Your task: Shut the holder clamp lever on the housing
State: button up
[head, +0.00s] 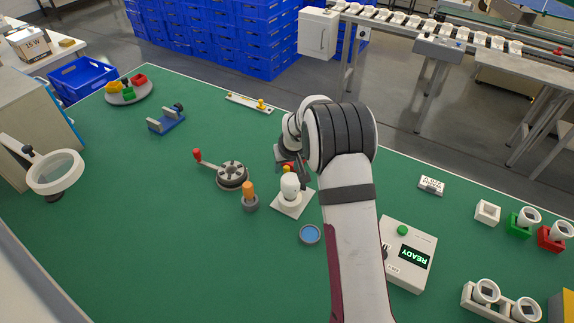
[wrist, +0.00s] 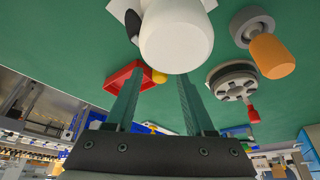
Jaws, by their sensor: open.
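The white rounded housing (head: 290,187) stands upright on a white square plate (head: 297,206) near the middle of the green table. It shows large at the top of the wrist view (wrist: 176,35). A red part (wrist: 120,72) with a yellow knob (wrist: 158,76) shows beside it and looks like the clamp lever; whether it is raised or down I cannot tell. My gripper (wrist: 160,78) is open, its two fingers either side of the yellow knob in the picture; contact cannot be judged. In the head view my wrist partly hides the red part.
An orange-handled tool (head: 249,190) in a grey holder and a round disc with a red-knobbed crank (head: 232,174) stand close to the left. A blue round dish (head: 310,234) lies in front. A READY box (head: 408,255) stands right of my arm. The left table front is clear.

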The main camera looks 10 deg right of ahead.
grip_shut()
dwell(0.3)
jog(key=shift+w, duration=0.1)
jog(key=m, duration=0.2)
jog(key=d+m+h, duration=0.1)
jog(key=m, duration=0.1)
jog(key=w+m+h, duration=0.1)
jog(key=shift+d+m+g, duration=0.25)
jog(key=shift+m+g, duration=0.05)
jog(key=shift+m, duration=0.1)
jog(key=m, duration=0.2)
jog(key=d+m+g+h, duration=0.1)
jog(key=m, duration=0.1)
jog(key=shift+w+d, duration=0.15)
jog(key=shift+w, duration=0.05)
jog(key=shift+d+m+g+h, duration=0.3)
jog(key=shift+m+h, duration=0.2)
jog(key=shift+m, duration=0.5)
jog(key=shift+d, duration=0.1)
grip_release()
